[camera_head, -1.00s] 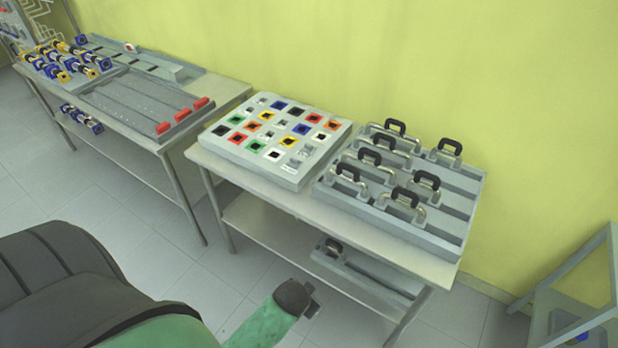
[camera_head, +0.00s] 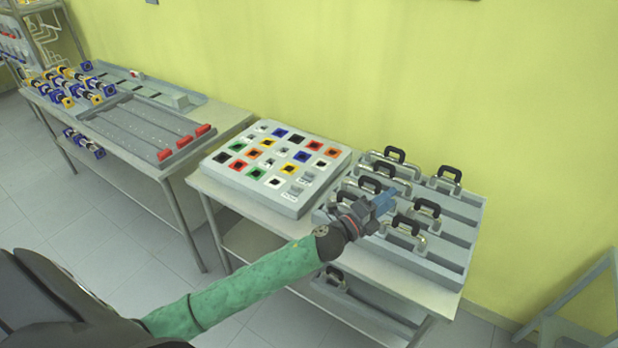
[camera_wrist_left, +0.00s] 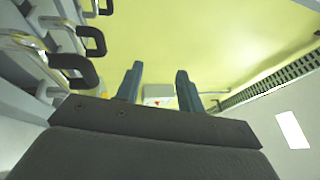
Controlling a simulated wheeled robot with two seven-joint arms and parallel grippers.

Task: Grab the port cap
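I cannot tell for certain which thing is the port cap. Several metal pieces with black handles, one at the back right (camera_head: 449,174), sit in the grooves of a grey tray (camera_head: 452,252) on the near table. My left gripper (camera_head: 386,201) is over the left middle of this tray and hides part of it and some handled pieces. In the left wrist view its two fingers (camera_wrist_left: 158,84) are apart with nothing between them. Handled pieces show to their left there, one with a black handle (camera_wrist_left: 72,68), apart from the fingers. My right gripper is not in view.
A white board (camera_head: 227,186) with coloured squares lies left of the handled tray. A farther table holds a grooved tray (camera_head: 130,116) with red pieces and several blue and yellow fittings (camera_head: 72,86). The yellow wall (camera_head: 400,70) stands close behind the tables.

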